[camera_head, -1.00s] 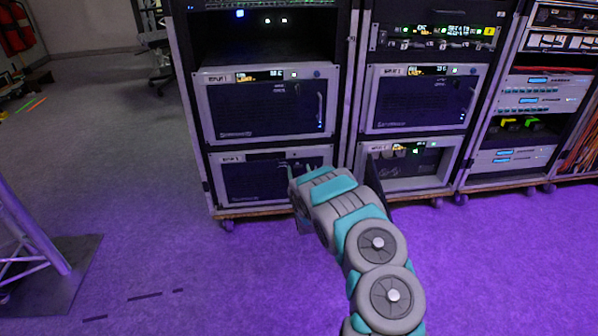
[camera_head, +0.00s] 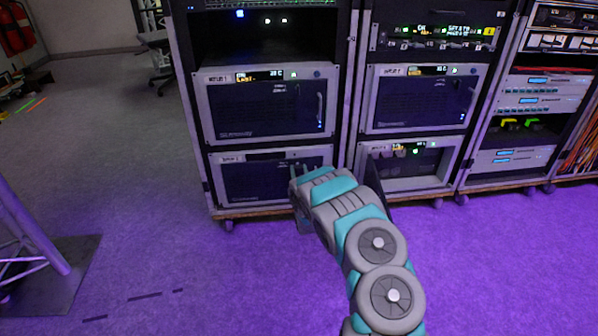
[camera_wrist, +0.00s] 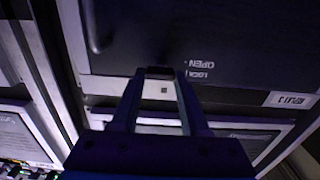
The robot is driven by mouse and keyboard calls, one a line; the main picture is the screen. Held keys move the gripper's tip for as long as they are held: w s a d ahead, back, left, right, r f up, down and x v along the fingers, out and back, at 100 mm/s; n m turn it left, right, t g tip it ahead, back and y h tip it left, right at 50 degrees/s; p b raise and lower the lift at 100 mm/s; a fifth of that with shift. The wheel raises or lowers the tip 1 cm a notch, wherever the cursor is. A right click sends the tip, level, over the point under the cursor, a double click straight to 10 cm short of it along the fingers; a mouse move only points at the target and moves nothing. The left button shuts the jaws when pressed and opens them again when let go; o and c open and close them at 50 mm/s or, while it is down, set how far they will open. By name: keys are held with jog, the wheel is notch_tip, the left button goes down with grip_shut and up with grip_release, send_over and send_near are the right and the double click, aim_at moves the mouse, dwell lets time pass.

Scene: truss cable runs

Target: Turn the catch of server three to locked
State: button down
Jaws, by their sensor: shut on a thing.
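My gripper (camera_wrist: 160,73) is shut on the small dark catch at the front of a dark server panel (camera_wrist: 240,35). The catch is mostly hidden between the fingertips, so its angle cannot be told. White LOCK and OPEN markings (camera_wrist: 198,68) show upside down just right of the fingertips in the wrist view. In the head view my gripper (camera_head: 299,170) reaches the lower server (camera_head: 255,185) of the left rack, at its upper right part. That server's name label (camera_head: 232,159) is too small to read; my arm covers its right side.
Another server (camera_head: 265,105) with a handle sits directly above. The rack to the right holds a similar server (camera_head: 415,100) and a lower unit with an open-looking front (camera_head: 420,165). A truss foot (camera_head: 55,275) stands at the left. The floor between is clear.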

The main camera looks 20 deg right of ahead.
jog(key=shift+r+m+p, duration=0.1)
jog(key=shift+m+p, duration=0.3)
jog(key=m+p, duration=0.2)
jog(key=m, duration=0.1)
jog(key=m+p, duration=0.1)
jog(key=m, duration=0.4)
jog(key=shift+d+p, duration=0.1)
jog(key=shift+p, duration=0.2)
jog(key=shift+d+f+m+b, duration=0.15)
jog(key=shift+m+b, duration=0.8)
jog(key=shift+m, duration=1.3)
jog(key=shift+a+f+m+b, duration=0.15)
jog(key=shift+m+b, duration=0.8)
jog(key=shift+m, duration=1.3)
jog(key=shift+d, duration=0.1)
jog(key=shift+c, duration=2)
grip_release()
